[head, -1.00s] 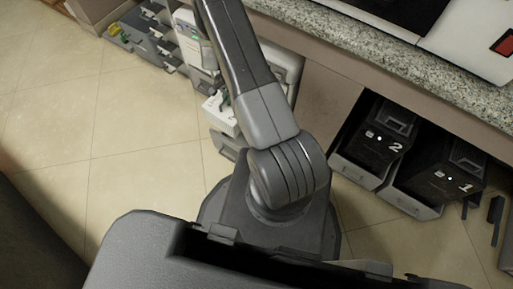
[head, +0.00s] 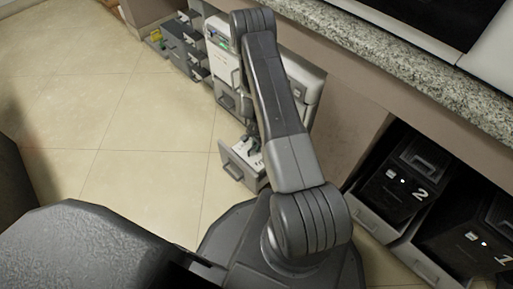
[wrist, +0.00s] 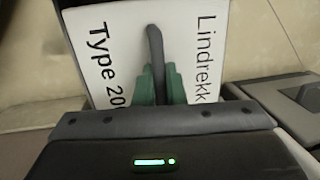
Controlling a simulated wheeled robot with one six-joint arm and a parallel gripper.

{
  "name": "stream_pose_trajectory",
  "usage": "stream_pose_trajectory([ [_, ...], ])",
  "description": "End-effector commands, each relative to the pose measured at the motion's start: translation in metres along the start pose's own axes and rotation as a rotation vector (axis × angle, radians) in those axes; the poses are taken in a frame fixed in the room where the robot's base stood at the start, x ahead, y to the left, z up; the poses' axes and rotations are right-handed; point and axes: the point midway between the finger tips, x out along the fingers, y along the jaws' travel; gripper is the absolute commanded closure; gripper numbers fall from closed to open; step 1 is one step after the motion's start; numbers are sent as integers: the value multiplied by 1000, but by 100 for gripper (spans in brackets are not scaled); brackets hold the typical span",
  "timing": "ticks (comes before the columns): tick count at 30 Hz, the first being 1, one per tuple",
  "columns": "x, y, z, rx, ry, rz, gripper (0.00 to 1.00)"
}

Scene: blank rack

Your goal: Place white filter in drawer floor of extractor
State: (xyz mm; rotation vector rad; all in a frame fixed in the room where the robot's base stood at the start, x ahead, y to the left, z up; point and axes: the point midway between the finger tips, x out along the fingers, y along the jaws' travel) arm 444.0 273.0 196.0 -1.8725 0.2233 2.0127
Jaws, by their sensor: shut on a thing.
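The white filter (wrist: 125,45) fills the middle of the wrist view. It is a flat white piece with black lettering and a dark upright grip strip (wrist: 156,55). My gripper (wrist: 159,84) is shut on this strip, with a green finger on each side. In the head view my gripper (head: 251,138) points down over the open drawer (head: 238,170) of the extractor (head: 222,62), a pale cabinet with a small screen. The filter (head: 256,160) shows there as a white patch at the drawer. I cannot tell whether it touches the drawer floor.
Grey drawer units (head: 182,48) stand beyond the extractor. Black boxes marked 2 (head: 405,185) and 1 (head: 475,245) sit under the granite counter (head: 420,75) at right. The tiled floor (head: 120,120) at left is clear.

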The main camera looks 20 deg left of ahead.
Motion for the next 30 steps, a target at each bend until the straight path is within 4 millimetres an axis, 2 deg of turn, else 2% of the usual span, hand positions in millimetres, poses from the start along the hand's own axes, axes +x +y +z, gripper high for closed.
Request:
stream_pose_trajectory([
  [1, 5, 0, -1, 0, 0, -1, 100],
  [11, 8, 1, -1, -1, 1, -1, 100],
  [12, 7, 1, -1, 0, 1, -1, 86],
  [15, 7, 1, -1, 0, 1, -1, 68],
  [26, 3, 0, -1, 0, 1, -1, 68],
  [30, -20, -1, -1, 0, 2, -3, 68],
])
